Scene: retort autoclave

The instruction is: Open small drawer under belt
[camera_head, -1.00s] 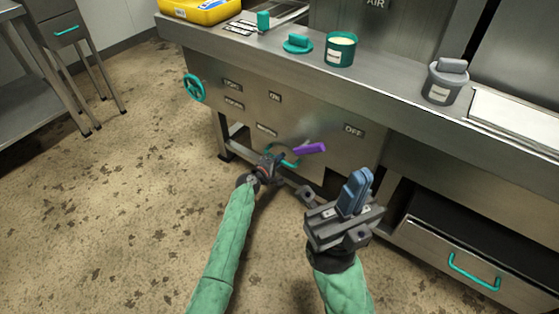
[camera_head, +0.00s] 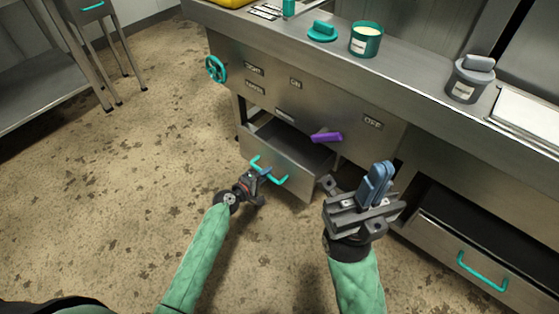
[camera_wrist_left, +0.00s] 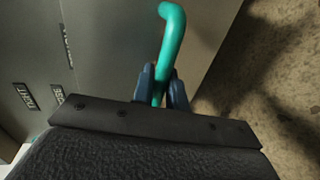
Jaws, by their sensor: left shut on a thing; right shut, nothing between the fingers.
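The small drawer (camera_head: 290,158) under the counter stands pulled out, with its dark inside showing. Its teal handle (camera_head: 280,181) is on the front. My left gripper (camera_head: 262,176) is shut on the handle. In the left wrist view the teal handle (camera_wrist_left: 173,38) passes between the two blue fingers (camera_wrist_left: 162,88), with the bent end beyond them. My right gripper (camera_head: 376,184) is shut and empty, to the right of the drawer and apart from it.
A purple lever (camera_head: 327,137) sticks out above the drawer. A larger drawer with a teal handle (camera_head: 482,271) is at the lower right. A teal wheel (camera_head: 215,68) is on the panel. The counter holds a teal tub (camera_head: 366,40) and a grey tub (camera_head: 468,82). Floor before the drawer is free.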

